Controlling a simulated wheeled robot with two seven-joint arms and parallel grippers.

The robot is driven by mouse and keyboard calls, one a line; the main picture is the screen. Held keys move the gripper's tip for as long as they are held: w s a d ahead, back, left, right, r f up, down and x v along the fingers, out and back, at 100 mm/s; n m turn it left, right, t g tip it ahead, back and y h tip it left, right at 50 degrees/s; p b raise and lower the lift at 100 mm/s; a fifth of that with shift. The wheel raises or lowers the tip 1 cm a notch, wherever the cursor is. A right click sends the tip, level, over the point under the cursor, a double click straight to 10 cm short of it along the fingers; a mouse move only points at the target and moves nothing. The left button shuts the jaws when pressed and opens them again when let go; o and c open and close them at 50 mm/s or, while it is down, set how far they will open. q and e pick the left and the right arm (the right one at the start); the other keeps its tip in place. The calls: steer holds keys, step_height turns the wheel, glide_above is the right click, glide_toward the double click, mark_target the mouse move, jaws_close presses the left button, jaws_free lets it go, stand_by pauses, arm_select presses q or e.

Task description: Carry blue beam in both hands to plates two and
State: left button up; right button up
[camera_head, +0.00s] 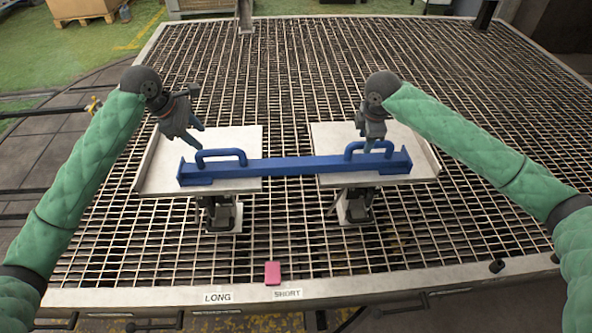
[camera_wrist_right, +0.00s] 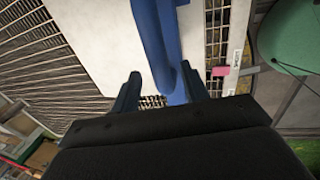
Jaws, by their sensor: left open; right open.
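The blue beam (camera_head: 290,166) lies across two pale plates, the left plate (camera_head: 160,175) and the right plate (camera_head: 325,135). It has an upright loop handle near each end, the left handle (camera_head: 221,153) and the right handle (camera_head: 368,147). My left gripper (camera_head: 198,128) is open and empty, above and left of the left handle, apart from it. My right gripper (camera_head: 369,146) is open at the right handle. In the right wrist view the handle (camera_wrist_right: 165,65) shows between the open fingers (camera_wrist_right: 160,85); contact cannot be told.
The plates stand on small supports (camera_head: 222,215) over a large metal grating (camera_head: 290,80). A pink block (camera_head: 272,272) sits at the front edge, near labels reading LONG (camera_head: 217,297) and SHORT (camera_head: 288,293). The grating in front of the beam is mostly clear.

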step_height(320, 180, up, 8)
steer(key=s, duration=0.1)
steer(key=shift+s+r, duration=0.2)
steer(key=shift+s, duration=0.15)
stand_by(0.3)
